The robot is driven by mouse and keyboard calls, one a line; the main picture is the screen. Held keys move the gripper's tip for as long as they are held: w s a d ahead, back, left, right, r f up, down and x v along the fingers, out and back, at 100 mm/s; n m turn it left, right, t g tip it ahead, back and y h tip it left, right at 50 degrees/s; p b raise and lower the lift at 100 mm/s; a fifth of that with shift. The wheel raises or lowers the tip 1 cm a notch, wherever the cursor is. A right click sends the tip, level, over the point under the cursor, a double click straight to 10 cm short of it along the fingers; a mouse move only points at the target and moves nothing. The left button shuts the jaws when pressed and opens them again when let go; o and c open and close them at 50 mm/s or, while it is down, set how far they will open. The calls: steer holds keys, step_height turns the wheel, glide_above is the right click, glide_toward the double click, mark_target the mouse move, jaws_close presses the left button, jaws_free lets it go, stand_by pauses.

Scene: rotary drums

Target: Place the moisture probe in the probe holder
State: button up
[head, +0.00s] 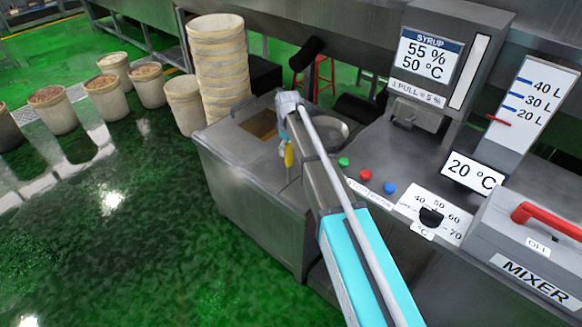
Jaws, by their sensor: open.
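My arm reaches from the lower right to the steel counter, and my gripper (284,134) is at its far end, small and pointing down over the front edge of the bin section. The fingers are too small to make out clearly. A small yellow piece (288,155) with a thin grey rod below it shows just under my gripper; it looks like the moisture probe. Whether it touches the fingers I cannot tell. I cannot make out a probe holder; my arm covers part of the counter.
A stack of pale buckets (218,70) stands behind the steel bin (250,190). A round metal bowl (330,130), coloured buttons (365,175), a syrup dispenser (440,60) and a mixer box (535,245) are to the right. Filled buckets stand far left; the green floor in front is clear.

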stand_by(0.6)
jaws_close()
